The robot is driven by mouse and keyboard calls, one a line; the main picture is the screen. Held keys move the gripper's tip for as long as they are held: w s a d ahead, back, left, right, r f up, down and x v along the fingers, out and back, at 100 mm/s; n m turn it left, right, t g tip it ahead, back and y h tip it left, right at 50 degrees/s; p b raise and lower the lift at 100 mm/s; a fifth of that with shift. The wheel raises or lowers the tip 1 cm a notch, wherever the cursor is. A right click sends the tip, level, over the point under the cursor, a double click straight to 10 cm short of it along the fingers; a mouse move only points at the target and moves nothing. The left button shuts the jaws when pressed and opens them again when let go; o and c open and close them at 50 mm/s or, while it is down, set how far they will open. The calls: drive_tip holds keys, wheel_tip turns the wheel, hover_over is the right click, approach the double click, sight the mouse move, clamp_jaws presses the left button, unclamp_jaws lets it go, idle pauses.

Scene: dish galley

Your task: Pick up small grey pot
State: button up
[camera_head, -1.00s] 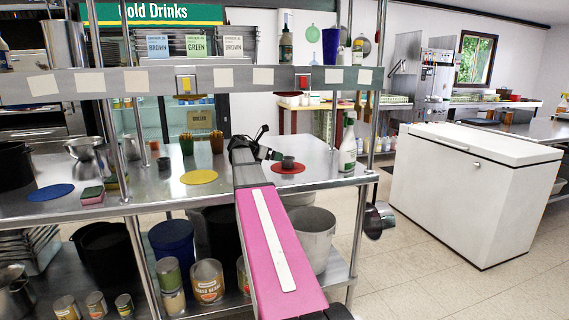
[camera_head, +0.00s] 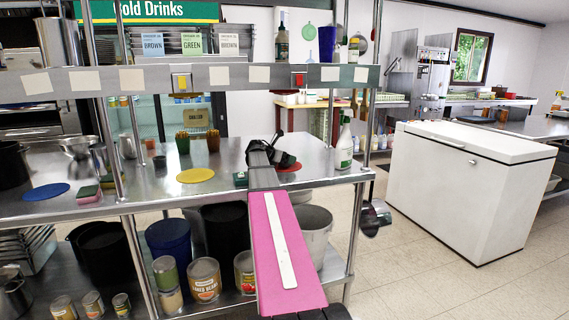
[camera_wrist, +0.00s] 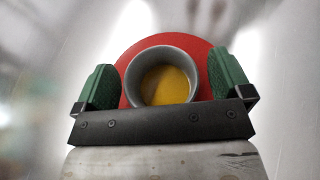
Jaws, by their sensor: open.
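The small grey pot (camera_wrist: 135,86) stands upright on a round red mat (camera_wrist: 159,43) in the wrist view, with something yellow inside it. My gripper (camera_wrist: 162,86) is open, with one green-padded finger on each side of the pot and a gap visible at both sides. In the head view my gripper (camera_head: 280,158) is over the steel shelf (camera_head: 225,176) at the red mat (camera_head: 296,166). The pot is hidden behind my gripper there.
A white spray bottle (camera_head: 344,142) stands right of my gripper. A yellow mat (camera_head: 195,175) and a green sponge (camera_head: 240,179) lie to the left. A steel upper shelf (camera_head: 215,78) runs above. Pots hang at the right post.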

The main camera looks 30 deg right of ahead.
drive_tip(key=c, duration=1.1)
drive_tip(key=shift+r, duration=0.1)
